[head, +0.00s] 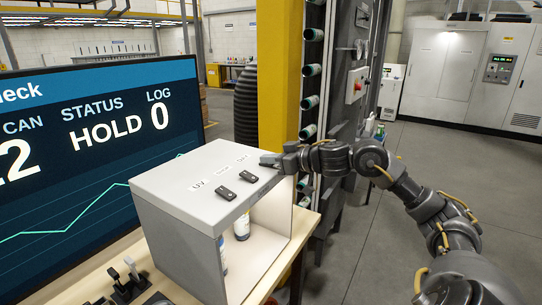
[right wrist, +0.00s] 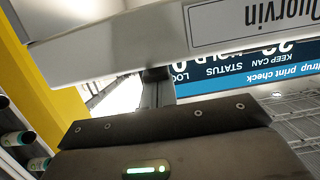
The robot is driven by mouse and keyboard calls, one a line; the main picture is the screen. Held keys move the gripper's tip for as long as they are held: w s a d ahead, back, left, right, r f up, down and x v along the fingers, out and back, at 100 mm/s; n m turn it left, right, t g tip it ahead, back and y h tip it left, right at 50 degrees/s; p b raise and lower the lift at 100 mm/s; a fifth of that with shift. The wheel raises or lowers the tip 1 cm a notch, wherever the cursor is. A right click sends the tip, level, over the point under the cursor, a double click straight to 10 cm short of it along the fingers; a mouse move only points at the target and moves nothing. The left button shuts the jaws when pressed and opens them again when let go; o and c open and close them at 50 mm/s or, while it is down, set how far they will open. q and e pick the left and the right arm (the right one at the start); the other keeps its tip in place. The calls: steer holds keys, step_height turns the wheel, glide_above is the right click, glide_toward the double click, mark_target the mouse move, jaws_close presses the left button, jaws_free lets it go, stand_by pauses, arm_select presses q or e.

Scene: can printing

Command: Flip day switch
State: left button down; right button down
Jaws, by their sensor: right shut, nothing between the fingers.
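A grey-white light box (head: 180,185) stands on the wooden table, its front side open. On its top are black rocker switches with small labels. The near switch (head: 225,193) has a label that seems to read UV, and the middle switch (head: 249,177) lies behind it. The far label, by my gripper, is too small to read surely. My right gripper (head: 267,160) is shut and empty, its tips at the far right corner of the box top. It covers any switch there; contact is unclear. In the right wrist view my fingers (right wrist: 155,88) point toward the box edge (right wrist: 110,45). My left gripper is out of view.
A printed can (head: 242,226) stands inside the box, with another partly hidden. A large screen (head: 100,130) reading HOLD stands behind left. Black levers (head: 125,280) sit on the table at the front. A yellow column (head: 278,75) and a can rack (head: 311,70) stand behind.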

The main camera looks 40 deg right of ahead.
steer(key=shift+w+r, duration=0.1)
steer(key=shift+r, duration=0.05)
steer(key=r+p, duration=0.2)
steer(key=p, duration=0.1)
steer(key=r+p, duration=0.2)
steer(key=shift+w+r, duration=0.1)
steer(key=shift+w, duration=0.25)
steer(key=shift+b+v, duration=0.8)
steer(key=shift+b, duration=0.15)
steer(key=r+b+v, duration=0.1)
steer(key=b+v, duration=0.3)
steer(key=v, duration=0.4)
steer(key=shift+w+r+b, duration=0.2)
steer(key=shift+r+b, duration=0.1)
steer(key=shift+r, duration=0.1)
steer(key=shift+a, duration=0.2)
